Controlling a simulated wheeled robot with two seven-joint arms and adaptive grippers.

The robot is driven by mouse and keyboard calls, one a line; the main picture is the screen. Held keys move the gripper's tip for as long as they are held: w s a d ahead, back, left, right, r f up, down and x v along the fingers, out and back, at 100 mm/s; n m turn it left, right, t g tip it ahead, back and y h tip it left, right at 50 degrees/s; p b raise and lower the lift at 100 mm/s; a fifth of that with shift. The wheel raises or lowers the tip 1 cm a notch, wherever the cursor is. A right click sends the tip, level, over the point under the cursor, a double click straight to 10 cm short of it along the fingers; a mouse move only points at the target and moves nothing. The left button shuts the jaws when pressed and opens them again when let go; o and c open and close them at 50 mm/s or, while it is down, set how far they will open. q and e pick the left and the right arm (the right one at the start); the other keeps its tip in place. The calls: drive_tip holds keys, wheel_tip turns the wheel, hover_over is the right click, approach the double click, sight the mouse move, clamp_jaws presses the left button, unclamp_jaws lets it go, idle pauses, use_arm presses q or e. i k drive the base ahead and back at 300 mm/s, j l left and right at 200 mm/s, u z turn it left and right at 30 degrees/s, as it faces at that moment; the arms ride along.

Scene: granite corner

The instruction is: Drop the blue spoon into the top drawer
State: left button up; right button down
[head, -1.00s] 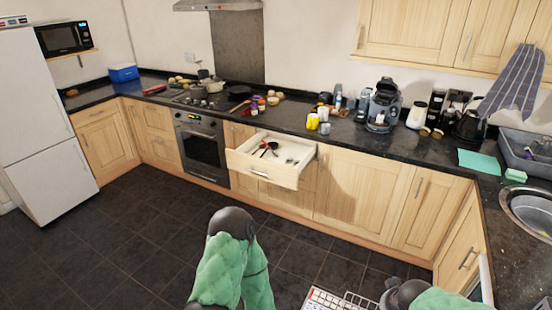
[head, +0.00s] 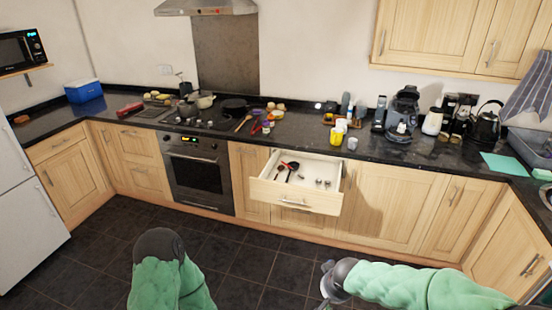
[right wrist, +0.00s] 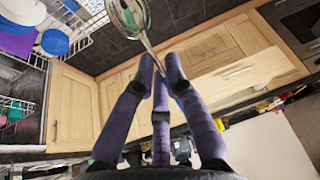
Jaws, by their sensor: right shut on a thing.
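The open top drawer (head: 295,197) is pulled out of the counter to the right of the oven in the head view. Red, black and metal utensils (head: 288,168) lie in it, mostly towards its left side; its right part is largely bare. In the right wrist view my right gripper (right wrist: 158,72) is shut on the spoon (right wrist: 128,18). The spoon's shiny metal bowl points up in the picture, and a little blue shows between the fingers; most of its handle is hidden. My left gripper is out of view; only my left arm shows.
The black counter (head: 330,150) above the drawer holds yellow and white mugs (head: 337,134), pans (head: 234,106) and a coffee machine (head: 402,114). Dish racks (right wrist: 75,15) with bowls show at the left of the right wrist view. Dark floor before the drawer is clear.

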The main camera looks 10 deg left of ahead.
sight(294, 174)
drive_tip(key=i+j, duration=0.3)
drive_tip(key=i+j+u, duration=0.15)
drive_tip(key=i+j, duration=0.2)
drive_tip(key=i, duration=0.15)
drive_tip(key=i+j, duration=0.25)
drive_tip(key=i, duration=0.2)
drive_tip(key=i+l, duration=0.2)
drive_tip(key=i, duration=0.3)
drive_tip(key=i+l+u, duration=0.1)
drive_tip(key=i, duration=0.4)
drive_tip(key=i+l, duration=0.35)
drive_tip(key=i+u, duration=0.05)
drive_tip(key=i, duration=0.1)
